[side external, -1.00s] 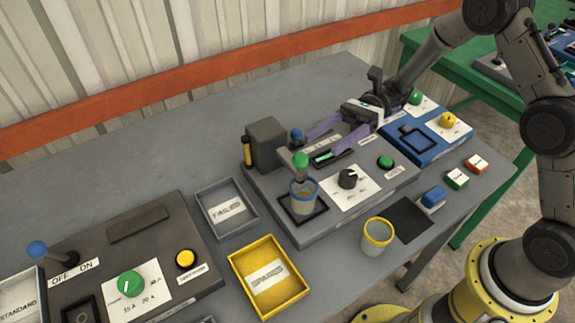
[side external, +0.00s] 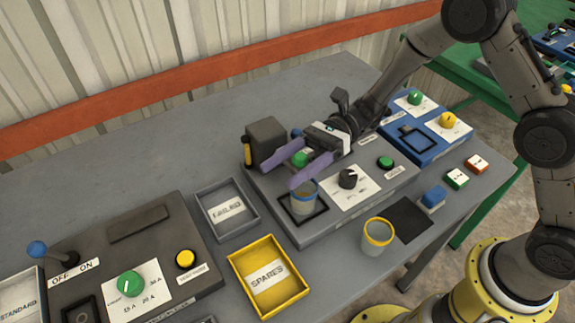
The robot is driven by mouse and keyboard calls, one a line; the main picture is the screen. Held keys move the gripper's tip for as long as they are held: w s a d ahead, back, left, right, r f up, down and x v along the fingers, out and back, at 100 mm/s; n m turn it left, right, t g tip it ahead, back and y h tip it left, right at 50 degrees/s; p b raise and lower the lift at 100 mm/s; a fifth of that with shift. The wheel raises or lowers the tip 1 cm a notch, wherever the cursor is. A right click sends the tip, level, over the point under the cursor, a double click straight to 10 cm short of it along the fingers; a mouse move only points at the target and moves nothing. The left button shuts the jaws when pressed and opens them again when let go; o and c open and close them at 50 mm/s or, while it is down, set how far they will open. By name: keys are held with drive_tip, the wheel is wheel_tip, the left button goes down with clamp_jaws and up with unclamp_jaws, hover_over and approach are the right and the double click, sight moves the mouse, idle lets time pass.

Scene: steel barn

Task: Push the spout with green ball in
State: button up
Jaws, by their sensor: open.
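The spout's green ball (side external: 299,159) shows between the two purple fingers of my gripper (side external: 272,173), above a cup with a blue rim (side external: 304,196) on the middle grey machine. The fingers are open, one on the far side of the ball and one on the near side. I cannot tell whether either finger touches it. The spout's arm is mostly hidden by the near finger. The dark grey block (side external: 266,142) of the machine stands just behind the far finger.
A blue-knobbed lever (side external: 296,133) is partly hidden behind my gripper. A black dial (side external: 348,178) and green button (side external: 385,162) are to the right. A yellow-rimmed cup (side external: 377,236) stands in front. The FAILED tray (side external: 250,228) and yellow SPARES tray (side external: 299,288) lie left.

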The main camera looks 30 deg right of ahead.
clamp_jaws()
idle(1.3)
